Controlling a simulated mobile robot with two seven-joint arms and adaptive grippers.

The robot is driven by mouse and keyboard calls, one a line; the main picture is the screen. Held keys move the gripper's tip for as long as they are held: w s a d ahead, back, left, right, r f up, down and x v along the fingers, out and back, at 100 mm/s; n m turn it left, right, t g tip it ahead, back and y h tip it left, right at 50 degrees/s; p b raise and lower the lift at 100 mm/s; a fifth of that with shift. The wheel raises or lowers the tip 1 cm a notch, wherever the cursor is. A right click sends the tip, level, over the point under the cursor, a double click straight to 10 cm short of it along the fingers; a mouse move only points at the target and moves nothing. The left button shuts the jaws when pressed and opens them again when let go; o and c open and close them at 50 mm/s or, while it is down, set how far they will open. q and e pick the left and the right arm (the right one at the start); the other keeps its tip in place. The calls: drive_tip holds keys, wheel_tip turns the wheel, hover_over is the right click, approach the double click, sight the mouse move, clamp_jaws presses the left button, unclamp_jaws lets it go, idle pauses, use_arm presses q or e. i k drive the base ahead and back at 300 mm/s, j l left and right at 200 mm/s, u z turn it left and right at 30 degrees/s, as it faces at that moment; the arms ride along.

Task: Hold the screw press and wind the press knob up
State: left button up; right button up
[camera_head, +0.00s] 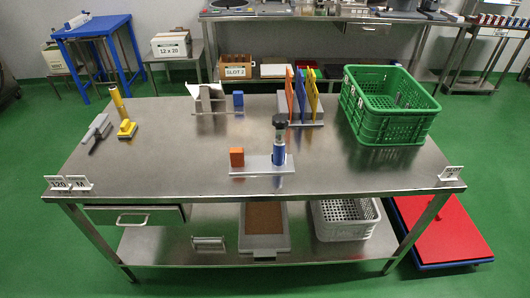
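What looks like the screw press (279,155) stands upright near the front middle of the steel table: a blue column with a pale band, on a light grey base plate (262,171). A dark round press knob (278,121) sits on top of a grey stem above the column. An orange block (237,157) stands on the left part of the same plate. Neither of my grippers is in view, and nothing touches the press or the knob.
The steel table (190,160) is clear around the press. A green crate (390,129) stands at its right, a rack of coloured boards (301,97) behind the press.

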sight(280, 121)
drive_tip(key=i, duration=1)
